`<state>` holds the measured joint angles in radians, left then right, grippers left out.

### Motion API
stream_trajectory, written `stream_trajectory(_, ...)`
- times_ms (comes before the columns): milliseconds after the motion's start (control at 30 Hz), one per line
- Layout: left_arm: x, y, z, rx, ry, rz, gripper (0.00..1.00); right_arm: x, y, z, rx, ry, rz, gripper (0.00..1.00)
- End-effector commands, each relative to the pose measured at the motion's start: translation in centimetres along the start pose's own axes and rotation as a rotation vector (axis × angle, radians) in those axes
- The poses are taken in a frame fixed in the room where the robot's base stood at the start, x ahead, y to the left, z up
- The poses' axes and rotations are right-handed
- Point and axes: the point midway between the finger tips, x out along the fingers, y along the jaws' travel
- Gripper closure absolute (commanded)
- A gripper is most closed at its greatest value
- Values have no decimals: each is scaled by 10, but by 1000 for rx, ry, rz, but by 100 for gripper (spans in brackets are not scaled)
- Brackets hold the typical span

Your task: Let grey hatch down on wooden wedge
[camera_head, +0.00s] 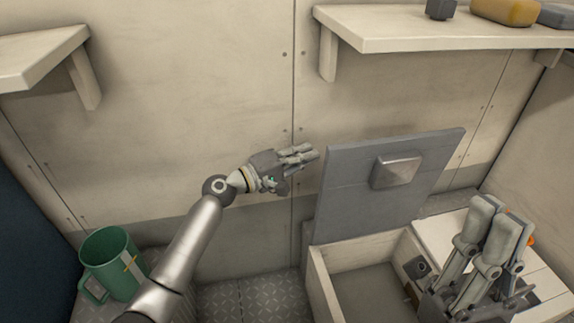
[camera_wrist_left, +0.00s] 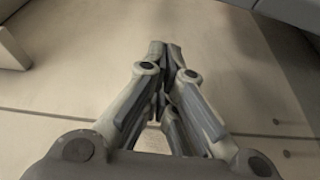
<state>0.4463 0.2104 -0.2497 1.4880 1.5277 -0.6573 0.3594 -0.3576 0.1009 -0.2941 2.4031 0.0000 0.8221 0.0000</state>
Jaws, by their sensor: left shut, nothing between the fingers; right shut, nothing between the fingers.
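The grey hatch (camera_head: 345,190) stands raised, leaning slightly back, at the rear of an open pale box (camera_head: 322,287) in the head view. A light grey raised block (camera_head: 397,171) is on its face. My left gripper (camera_head: 312,153) is shut and empty, just left of the hatch's upper left edge and apart from it in the picture. It also shows shut in the left wrist view (camera_wrist_left: 165,48). My right gripper (camera_head: 500,208) is shut and empty, pointing up at the lower right, in front of the pale lid. I cannot make out a wooden wedge.
A green mug-like bucket (camera_head: 105,262) stands at the lower left. Shelves jut out at the upper left (camera_head: 40,55) and upper right (camera_head: 430,28); the right one holds several items. A small orange thing (camera_head: 531,240) is partly hidden by my right gripper. Chequered floor plate (camera_head: 245,300) is bare.

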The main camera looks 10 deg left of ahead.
Motion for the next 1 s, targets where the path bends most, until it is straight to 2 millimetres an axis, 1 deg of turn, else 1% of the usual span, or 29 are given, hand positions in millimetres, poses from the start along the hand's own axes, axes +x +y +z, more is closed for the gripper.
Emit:
stream_trajectory(33,6,-1,3,0,-1,0,100,-2,0,-4,2,24,0,100)
stream_trajectory(100,-1,-1,15,0,-1,-2,100,0,0,-1,0,3,0,100)
stream_trajectory(300,-8,0,33,1,1,-1,100,1,0,4,-1,-23,1,100)
stream_trajectory(467,-10,0,38,1,1,-1,100,1,0,6,-2,-29,0,100)
stream_trajectory(833,-10,-1,39,4,1,0,100,0,1,6,-3,-30,0,100)
stream_trajectory(1000,-13,-3,47,27,-1,7,100,-4,1,4,-2,-15,1,100)
